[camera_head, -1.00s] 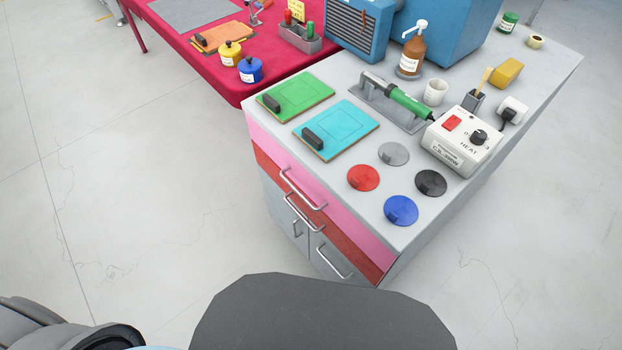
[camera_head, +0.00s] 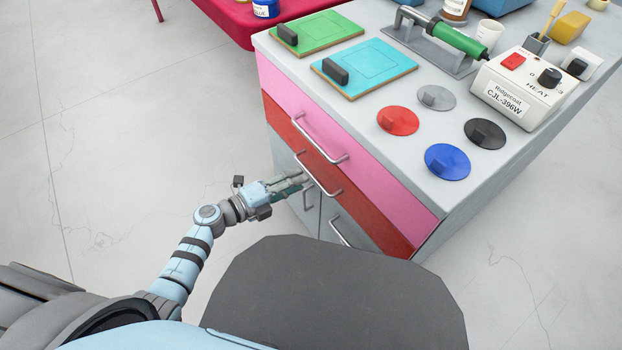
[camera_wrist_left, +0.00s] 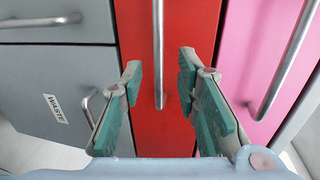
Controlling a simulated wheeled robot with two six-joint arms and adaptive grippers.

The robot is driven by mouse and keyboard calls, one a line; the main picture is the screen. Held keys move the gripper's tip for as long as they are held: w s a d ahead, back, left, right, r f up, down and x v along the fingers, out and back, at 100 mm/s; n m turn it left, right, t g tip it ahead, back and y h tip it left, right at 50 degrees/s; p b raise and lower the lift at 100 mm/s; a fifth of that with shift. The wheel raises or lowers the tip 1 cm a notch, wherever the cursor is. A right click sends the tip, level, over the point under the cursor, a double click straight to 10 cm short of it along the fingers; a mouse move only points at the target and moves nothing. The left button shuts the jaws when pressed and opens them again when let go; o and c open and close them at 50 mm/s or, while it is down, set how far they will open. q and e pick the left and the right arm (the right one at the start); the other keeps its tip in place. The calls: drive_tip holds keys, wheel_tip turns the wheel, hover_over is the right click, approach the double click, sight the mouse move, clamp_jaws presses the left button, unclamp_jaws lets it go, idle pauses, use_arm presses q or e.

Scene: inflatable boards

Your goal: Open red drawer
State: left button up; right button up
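The red drawer (camera_head: 374,226) is the second front down on the grey cabinet, below the pink drawer. It looks shut, flush with the pink front. Its metal bar handle (camera_head: 318,178) shows in the head view. In the left wrist view the red drawer (camera_wrist_left: 190,20) fills the middle and its handle (camera_wrist_left: 158,60) runs between the open fingers. My left gripper (camera_head: 304,179) is at the handle's left part; in the wrist view its fingers (camera_wrist_left: 160,80) stand apart on both sides of the bar, with no clear contact. My right gripper is not in view.
The pink drawer (camera_head: 390,188) with its own handle (camera_head: 318,142) is above. Grey doors (camera_head: 338,222) with handles are below. The cabinet top holds boards, coloured discs and a heat controller (camera_head: 524,88). Floor is free at the left.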

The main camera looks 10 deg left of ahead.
sight(312, 175)
use_arm(q)
drive_tip(key=b+x, duration=0.1)
drive_tip(key=x, duration=0.4)
drive_tip(key=shift+f, duration=0.2)
drive_tip(key=shift+w+d, duration=0.15)
drive_tip(key=shift+w, duration=0.05)
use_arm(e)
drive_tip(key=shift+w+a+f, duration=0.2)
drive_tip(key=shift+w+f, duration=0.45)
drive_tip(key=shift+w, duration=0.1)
use_arm(q)
clamp_jaws()
